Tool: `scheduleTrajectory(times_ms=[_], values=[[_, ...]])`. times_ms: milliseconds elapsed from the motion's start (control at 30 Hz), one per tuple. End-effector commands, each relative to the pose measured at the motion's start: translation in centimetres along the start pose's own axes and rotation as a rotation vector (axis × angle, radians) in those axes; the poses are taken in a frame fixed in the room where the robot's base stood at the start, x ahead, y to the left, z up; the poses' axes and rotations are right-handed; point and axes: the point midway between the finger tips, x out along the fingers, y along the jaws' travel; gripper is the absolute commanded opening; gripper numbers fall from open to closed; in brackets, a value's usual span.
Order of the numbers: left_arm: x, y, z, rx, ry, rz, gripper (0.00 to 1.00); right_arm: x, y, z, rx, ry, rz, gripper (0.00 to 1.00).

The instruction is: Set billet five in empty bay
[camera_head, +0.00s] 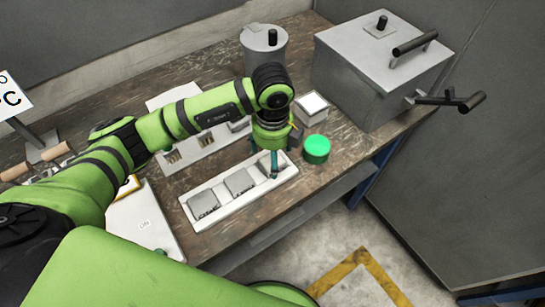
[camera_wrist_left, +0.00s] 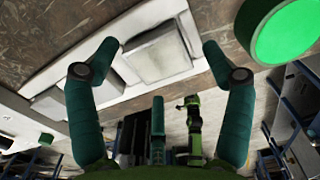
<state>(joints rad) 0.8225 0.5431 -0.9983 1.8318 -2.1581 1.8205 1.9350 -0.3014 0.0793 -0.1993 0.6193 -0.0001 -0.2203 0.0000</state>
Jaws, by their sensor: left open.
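My left gripper (camera_head: 272,168) points down over the right end of the front white tray (camera_head: 222,208). In the left wrist view my left gripper (camera_wrist_left: 158,47) is open, with its teal fingers apart. A grey square billet (camera_wrist_left: 160,56) lies in the tray between and beyond the fingertips; I cannot tell whether they touch it. Two more grey billets, a left one (camera_head: 203,205) and a middle one (camera_head: 239,181), sit in the tray in the head view. Their markings are too small to read. The gripper partly hides the right bay. My right gripper is not clearly seen.
A green round button (camera_head: 316,148) stands close right of the gripper. A white-topped block (camera_head: 311,106), a lidded metal pot (camera_head: 264,48) and a large metal box (camera_head: 375,75) stand behind. Another white tray (camera_head: 188,160) is partly hidden behind my arm.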

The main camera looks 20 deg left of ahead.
Motion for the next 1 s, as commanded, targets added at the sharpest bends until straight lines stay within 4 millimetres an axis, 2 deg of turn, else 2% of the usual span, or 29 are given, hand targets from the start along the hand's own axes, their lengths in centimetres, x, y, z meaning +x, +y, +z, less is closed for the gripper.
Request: scheduleTrajectory(times_ms=[233,300,433,633,1000], values=[[-5.3,-0.1,0.1,0.002,-0.005,-0.007,0.81,2.1,0.0,0.1,0.0,0.001,0.0,0.4],[-6.9,-0.1,0.1,0.001,-0.005,-0.005,0.81,2.2,0.0,0.1,0.0,0.002,0.0,0.4],[-9.0,-0.1,0.1,0.0,-0.005,-0.004,0.81,2.3,0.0,0.1,0.0,0.002,0.0,0.4],[-10.2,0.0,0.0,0.0,-0.002,-0.001,0.81,2.3,0.0,0.1,0.0,0.003,0.0,0.4],[-10.3,0.0,0.0,0.0,-0.001,0.0,0.81,2.3,0.0,-0.1,-0.001,0.004,0.0,0.4]])
